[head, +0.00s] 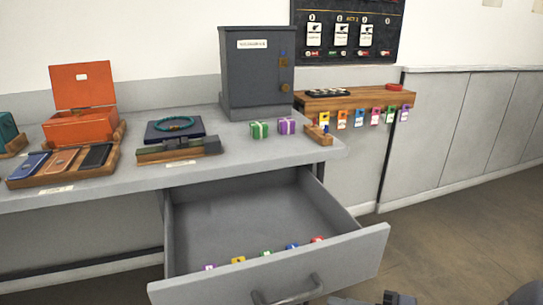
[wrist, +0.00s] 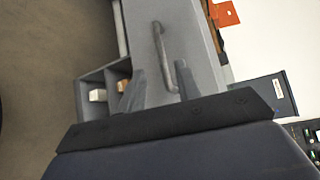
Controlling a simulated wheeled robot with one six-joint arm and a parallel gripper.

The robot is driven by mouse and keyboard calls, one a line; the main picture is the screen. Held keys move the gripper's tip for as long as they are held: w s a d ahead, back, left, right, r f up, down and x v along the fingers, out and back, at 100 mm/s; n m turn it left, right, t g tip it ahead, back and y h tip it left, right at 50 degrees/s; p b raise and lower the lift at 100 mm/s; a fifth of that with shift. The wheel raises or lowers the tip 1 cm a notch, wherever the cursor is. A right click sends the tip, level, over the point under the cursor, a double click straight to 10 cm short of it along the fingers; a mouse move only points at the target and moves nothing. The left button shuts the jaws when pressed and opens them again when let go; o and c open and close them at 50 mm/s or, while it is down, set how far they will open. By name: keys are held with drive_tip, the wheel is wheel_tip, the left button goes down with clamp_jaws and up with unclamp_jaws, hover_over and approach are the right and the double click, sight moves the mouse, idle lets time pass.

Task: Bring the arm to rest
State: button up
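My gripper (wrist: 158,88) shows in the wrist view with its two fingers apart and nothing seen between their tips but the grey drawer front behind. The curved drawer handle (wrist: 163,50) lies just beyond the fingers; I cannot tell how far off it is. In the head view dark parts of my arm show at the bottom right edge, right of the handle (head: 288,291). The grey drawer (head: 376,247) is pulled open under the counter, with several small coloured items along the inside of its front.
Coloured tags hang from a wooden shelf (head: 350,100) at right. The open drawer juts forward; floor at right is clear.

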sight(288, 300)
drive_tip(key=shift+b+x, duration=0.75)
drive_tip(key=shift+x, duration=4.3)
